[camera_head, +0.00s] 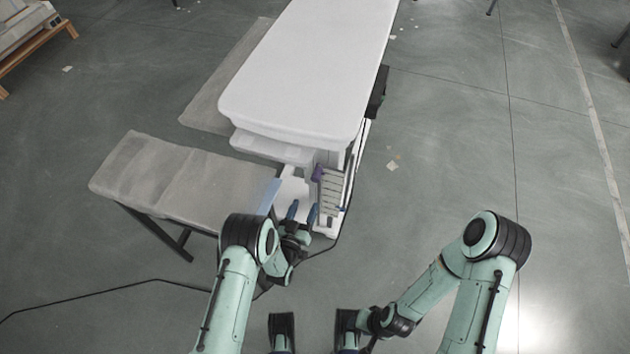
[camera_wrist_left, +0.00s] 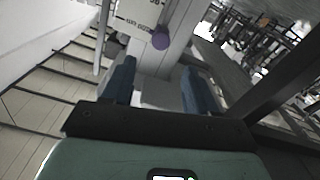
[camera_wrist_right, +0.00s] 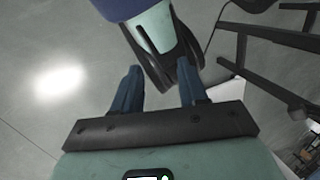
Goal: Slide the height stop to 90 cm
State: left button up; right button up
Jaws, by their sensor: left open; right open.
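The height stop seems to be the small purple knob (camera_head: 317,172) on the white lift column under the white-topped table. It shows larger in the left wrist view (camera_wrist_left: 160,39), beside a white scale plate (camera_wrist_left: 135,20) with dark marks and lettering too blurred to read surely. My left gripper (camera_head: 302,212) is open, just in front of and below the knob, with nothing between its blue fingers. In the left wrist view the knob lies beyond the gap between the fingertips. My right gripper (camera_wrist_right: 155,88) is open and empty, low near my base, away from the column.
The white padded table (camera_head: 310,70) overhangs the column. A grey bench (camera_head: 180,178) stands close on the left of my left arm. A ribbed panel (camera_head: 333,190) is right beside the column. A dark cable (camera_head: 150,281) runs over the floor. Floor on the right is open.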

aim_at(315, 180)
pick_arm(q)
jog(key=b+x, duration=0.2)
jog(key=x, duration=0.8)
jog(key=shift+w+d+f, duration=0.1)
jog(key=shift+w, duration=0.2)
jog(key=shift+w+d, duration=0.1)
jog(key=shift+w, duration=0.3)
pick_arm(e)
jog(key=shift+t+h, duration=0.3)
jog(key=shift+t, duration=0.4)
jog(key=w+f, duration=0.1)
jog(key=w+d+f, duration=0.2)
jog(key=w, duration=0.1)
